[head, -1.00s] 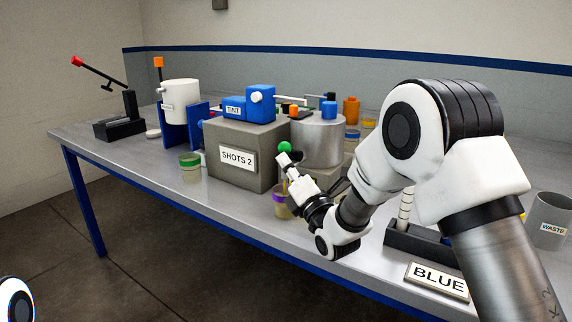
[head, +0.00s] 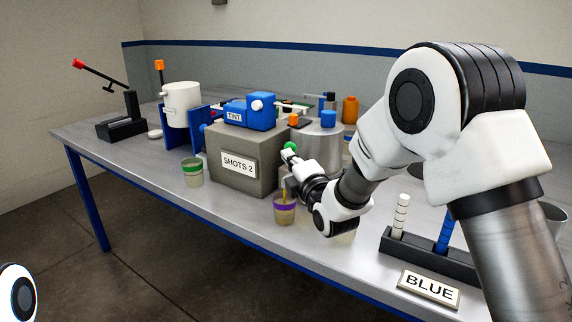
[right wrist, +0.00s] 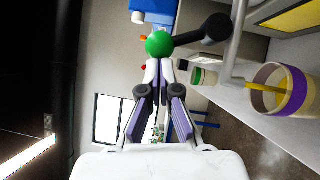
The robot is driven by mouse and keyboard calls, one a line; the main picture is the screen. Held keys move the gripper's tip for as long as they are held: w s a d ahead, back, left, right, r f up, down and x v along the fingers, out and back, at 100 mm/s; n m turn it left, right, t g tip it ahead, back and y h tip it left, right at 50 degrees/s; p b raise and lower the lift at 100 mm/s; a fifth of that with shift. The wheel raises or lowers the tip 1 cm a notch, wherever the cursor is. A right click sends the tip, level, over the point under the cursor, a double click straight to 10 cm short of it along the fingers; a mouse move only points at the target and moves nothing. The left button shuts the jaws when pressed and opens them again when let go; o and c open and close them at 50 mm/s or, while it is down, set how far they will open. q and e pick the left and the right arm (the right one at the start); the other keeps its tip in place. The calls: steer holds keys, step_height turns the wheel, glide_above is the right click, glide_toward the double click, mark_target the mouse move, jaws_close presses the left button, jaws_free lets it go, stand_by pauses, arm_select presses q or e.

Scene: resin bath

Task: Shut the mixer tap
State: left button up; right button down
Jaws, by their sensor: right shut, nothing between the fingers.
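The mixer tap shows as a green ball knob (head: 290,147) at the front of the grey metal mixer drum (head: 322,145). In the right wrist view the green knob (right wrist: 159,43) sits on a black lever (right wrist: 204,33). My right gripper (head: 288,158) is shut and empty. Its fingertips (right wrist: 159,66) are right at the knob; I cannot tell whether they touch it. Below, a thin yellow stream (right wrist: 262,87) runs into a cup with a purple band (right wrist: 297,85), also in the head view (head: 285,213). My left gripper is out of view.
A grey block labelled SHOTS 2 (head: 225,180) with a blue TINT unit (head: 250,111) stands left of the drum. A green-banded cup (head: 192,172) stands further left. A black rack (head: 430,250) and BLUE sign (head: 429,288) are at front right.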

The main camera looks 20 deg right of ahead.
mark_target(292, 143)
steer(key=shift+w+d+r+m+g+p, duration=0.15)
steer(key=shift+r+m+g+p, duration=0.1)
steer(key=shift+r+m+p, duration=0.2)
steer(key=shift+w+d+r+m+g+p, duration=0.15)
steer(key=shift+r+m+g+p, duration=0.1)
steer(key=shift+r+m+p, duration=0.15)
steer(key=shift+w+d+r+m+g+p, duration=0.15)
steer(key=shift+w+d+m+g+p, duration=0.1)
steer(key=shift+d+m+g+p, duration=0.4)
steer(key=shift+w, duration=0.25)
steer(key=shift+r, duration=0.1)
